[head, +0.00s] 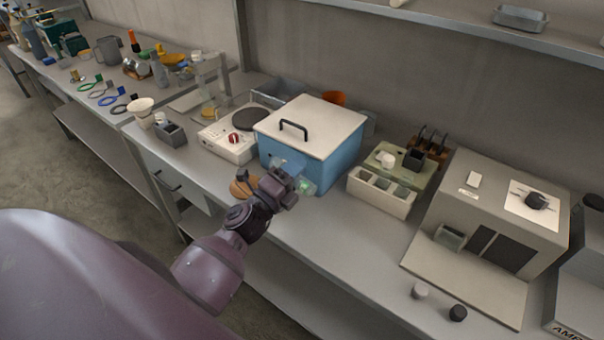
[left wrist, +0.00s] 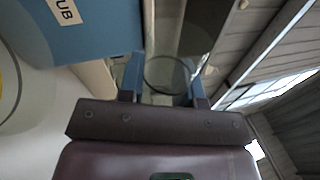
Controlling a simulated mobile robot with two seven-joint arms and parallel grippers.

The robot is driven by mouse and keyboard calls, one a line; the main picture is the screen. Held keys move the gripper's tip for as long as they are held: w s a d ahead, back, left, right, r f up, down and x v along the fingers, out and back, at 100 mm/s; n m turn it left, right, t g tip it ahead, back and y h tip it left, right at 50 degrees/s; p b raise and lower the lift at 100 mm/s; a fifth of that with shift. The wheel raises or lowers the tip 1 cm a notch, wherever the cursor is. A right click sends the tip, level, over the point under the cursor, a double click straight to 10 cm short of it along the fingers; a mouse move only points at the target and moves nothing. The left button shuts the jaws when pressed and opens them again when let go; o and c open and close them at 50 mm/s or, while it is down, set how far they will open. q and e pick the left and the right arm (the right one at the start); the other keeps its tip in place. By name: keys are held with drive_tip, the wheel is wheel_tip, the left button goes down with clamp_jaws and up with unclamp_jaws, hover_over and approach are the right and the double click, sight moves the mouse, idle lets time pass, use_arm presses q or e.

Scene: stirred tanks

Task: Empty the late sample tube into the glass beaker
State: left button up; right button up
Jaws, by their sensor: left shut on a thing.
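My left gripper (head: 291,190) is in front of the blue tub, above the bench. Its fingers (left wrist: 166,88) are shut on a clear vessel (head: 307,187) with a greenish tint. In the left wrist view the clear vessel (left wrist: 168,72) shows a dark round rim between the fingers. I cannot tell for certain whether it is the sample tube or the beaker. A clear glass vessel with a yellowish base (head: 209,110) stands at the back, left of the hotplate. My right gripper is not in view.
The blue tub (head: 338,160) has a closed pale lid with a black handle. A hotplate (head: 231,136) stands left of it, a white compartment rack (head: 382,209) right. A brown disc (head: 243,188) lies near the bench edge. A beige machine (head: 490,235) stands right.

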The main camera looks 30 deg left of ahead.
use_arm(q)
drive_tip(key=r+m+h, duration=0.1)
drive_tip(key=m, duration=0.2)
drive_tip(key=r+m+g+h, duration=0.1)
drive_tip(key=m, duration=0.2)
drive_tip(key=a+r+m+h, duration=0.1)
drive_tip(key=m, duration=0.2)
drive_tip(key=shift+g, duration=0.3)
drive_tip(key=shift+w+a+r+m+g+p, duration=0.1)
drive_tip(key=shift+a+r+m+g+p, duration=0.55)
drive_tip(key=shift+m, duration=0.9)
drive_tip(key=shift+w+a+r+m+g+p, duration=0.15)
drive_tip(key=shift+a+m+p, duration=0.25)
drive_tip(key=shift+m+p, duration=0.9)
drive_tip(key=shift+s+a+r+m+g+p, duration=0.1)
drive_tip(key=shift+a+r+m+g+p, duration=0.35)
drive_tip(key=shift+m, duration=1.4)
